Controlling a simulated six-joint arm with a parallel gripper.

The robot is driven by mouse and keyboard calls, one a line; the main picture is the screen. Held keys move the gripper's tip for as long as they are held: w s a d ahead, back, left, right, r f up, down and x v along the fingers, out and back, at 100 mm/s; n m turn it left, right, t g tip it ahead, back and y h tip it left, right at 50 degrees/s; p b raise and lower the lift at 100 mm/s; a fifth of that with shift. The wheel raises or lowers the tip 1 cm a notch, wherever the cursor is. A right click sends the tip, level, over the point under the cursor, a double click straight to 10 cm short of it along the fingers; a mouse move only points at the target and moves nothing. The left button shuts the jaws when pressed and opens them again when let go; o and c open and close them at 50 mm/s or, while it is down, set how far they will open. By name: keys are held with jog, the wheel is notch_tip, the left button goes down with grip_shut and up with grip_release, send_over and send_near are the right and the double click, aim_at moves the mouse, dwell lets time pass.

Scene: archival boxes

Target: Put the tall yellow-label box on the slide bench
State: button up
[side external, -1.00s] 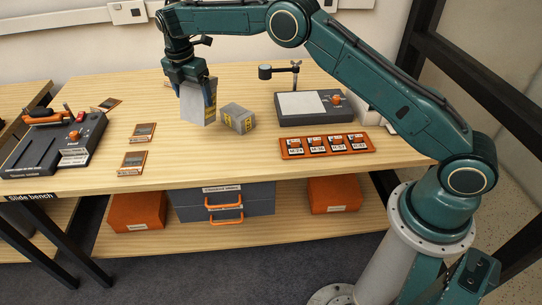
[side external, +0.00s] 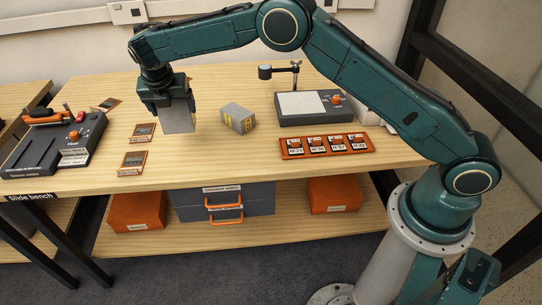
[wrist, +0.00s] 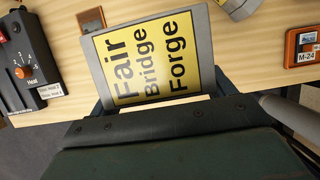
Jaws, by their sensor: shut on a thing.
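My gripper (side external: 170,103) is shut on a tall grey box (side external: 179,121) and holds it upright, seemingly above the wooden bench top. I cannot tell the exact gap. In the wrist view the box's yellow label (wrist: 150,60) faces the camera and reads "Fair Bridge Forge". The fingers are mostly hidden there. A "Slide bench" sign (side external: 30,198) is on the front edge at the left end of the bench (side external: 220,172).
A smaller grey box with yellow labels (side external: 238,118) lies right of the held box. Slide cards (side external: 132,162) and a dark control unit (side external: 52,146) are at left. An orange slide tray (side external: 326,146) and a stand with a white plate (side external: 302,106) are at right.

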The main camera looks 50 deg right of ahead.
aim_at(178, 129)
jog(key=shift+f, duration=3.95)
jog(key=shift+f, duration=0.15)
jog(key=o, duration=1.1)
jog(key=shift+o, duration=0.2)
jog(key=v, duration=1.2)
jog(key=shift+w+d, duration=0.1)
jog(key=shift+r, duration=0.25)
